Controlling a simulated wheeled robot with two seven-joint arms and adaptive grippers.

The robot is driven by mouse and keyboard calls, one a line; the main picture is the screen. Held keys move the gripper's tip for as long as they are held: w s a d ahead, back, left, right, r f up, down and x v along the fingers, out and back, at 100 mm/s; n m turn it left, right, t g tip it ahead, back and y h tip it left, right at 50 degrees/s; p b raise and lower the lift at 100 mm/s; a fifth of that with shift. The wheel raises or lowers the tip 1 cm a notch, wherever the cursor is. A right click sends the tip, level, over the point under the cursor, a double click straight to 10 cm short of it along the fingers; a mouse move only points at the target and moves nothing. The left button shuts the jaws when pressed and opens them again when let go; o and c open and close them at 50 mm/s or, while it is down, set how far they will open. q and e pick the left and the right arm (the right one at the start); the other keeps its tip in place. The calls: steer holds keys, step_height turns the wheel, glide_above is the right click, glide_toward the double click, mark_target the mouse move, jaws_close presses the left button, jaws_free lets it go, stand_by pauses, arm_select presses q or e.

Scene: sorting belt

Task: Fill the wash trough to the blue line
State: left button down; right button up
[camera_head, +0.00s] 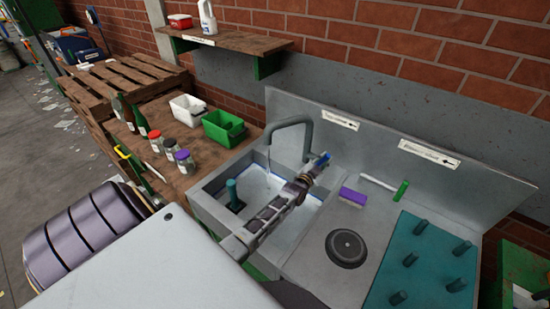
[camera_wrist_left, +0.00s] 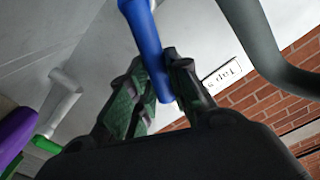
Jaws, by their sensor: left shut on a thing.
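The wash trough (camera_head: 203,203) is a grey basin in the middle of the head view, with a thin blue line along its inner wall. A teal upright pipe (camera_head: 232,192) stands inside it. The grey tap (camera_head: 290,124) arches over the trough, and a pale thin stream seems to fall from its spout. The water level against the line is hard to tell. My left gripper (camera_head: 314,168) is shut on the blue tap lever (camera_head: 323,158). In the left wrist view the blue lever (camera_wrist_left: 147,40) lies between the fingers (camera_wrist_left: 158,88). My left arm hides part of the trough. My right gripper is not in view.
Jars, bottles and bins (camera_head: 223,128) stand on the wooden bench at left. A backsplash rises behind.

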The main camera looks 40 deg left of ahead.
arm_select(q)
steer(key=shift+a+f, duration=0.1)
steer(key=a+n, duration=0.1)
steer(key=n, duration=0.2)
steer(key=shift+s+a+r, duration=0.1)
steer(key=shift+a+r, duration=0.2)
steer(key=shift+a, duration=0.15)
stand_by(0.3)
steer(key=shift+a+n, duration=0.7)
steer(key=shift+n, duration=0.7)
steer(key=c, duration=1)
jaws_free()
steer(key=shift+a+r, duration=0.1)
steer(key=shift+c, duration=0.2)
